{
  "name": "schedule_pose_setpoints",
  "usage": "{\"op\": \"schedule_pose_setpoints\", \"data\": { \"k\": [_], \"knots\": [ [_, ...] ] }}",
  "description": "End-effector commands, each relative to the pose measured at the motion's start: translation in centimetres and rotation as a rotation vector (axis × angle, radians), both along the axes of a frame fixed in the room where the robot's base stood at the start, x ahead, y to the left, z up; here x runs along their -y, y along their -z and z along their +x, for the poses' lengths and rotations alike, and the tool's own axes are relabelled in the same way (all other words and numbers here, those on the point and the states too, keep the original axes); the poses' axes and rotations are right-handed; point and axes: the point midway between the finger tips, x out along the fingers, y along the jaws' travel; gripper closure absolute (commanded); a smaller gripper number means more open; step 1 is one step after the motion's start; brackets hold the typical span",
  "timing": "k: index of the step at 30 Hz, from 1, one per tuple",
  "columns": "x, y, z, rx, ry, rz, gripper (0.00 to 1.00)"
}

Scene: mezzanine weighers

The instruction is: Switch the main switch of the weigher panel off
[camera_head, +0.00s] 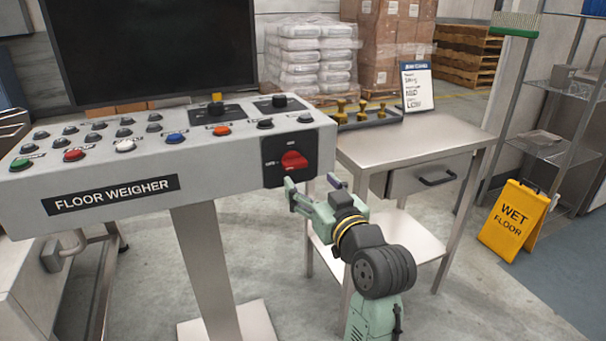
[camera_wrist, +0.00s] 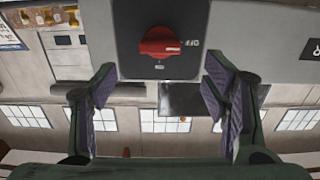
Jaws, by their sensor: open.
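The weigher panel (camera_head: 215,180) is a grey sloped console labelled "FLOOR WEIGHER" on a post. Its main switch (camera_head: 293,160) is a red rotary knob on a black plate at the right end of the front face. In the wrist view the red knob (camera_wrist: 159,41) is ahead, above the gap between my fingers, with "OFF" lettering beside it. My gripper (camera_head: 310,190) is open and empty, just in front of and slightly below the switch in the head view. It also shows in the wrist view (camera_wrist: 160,90). The fingers appear apart from the knob.
Several coloured push buttons (camera_head: 125,146) and black knobs cover the panel top. A dark screen (camera_head: 150,45) stands behind it. A metal side table (camera_head: 410,145) with brass weights (camera_head: 362,112) and a sign is close at right. A yellow wet floor sign (camera_head: 514,218) stands farther right.

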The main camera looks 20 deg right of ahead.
Motion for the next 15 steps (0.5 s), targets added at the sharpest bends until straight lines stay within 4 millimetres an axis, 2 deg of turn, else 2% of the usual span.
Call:
{"op": "schedule_pose_setpoints", "data": {
  "k": [1, 6, 15],
  "knots": [
    [0.1, 0.0, -1.0, 0.001, 0.003, -0.001, 0.32],
    [0.2, 0.0, -3.0, 0.000, 0.001, 0.000, 0.32],
    [0.1, 0.0, -3.6, 0.000, -0.001, -0.001, 0.32]
  ]
}}
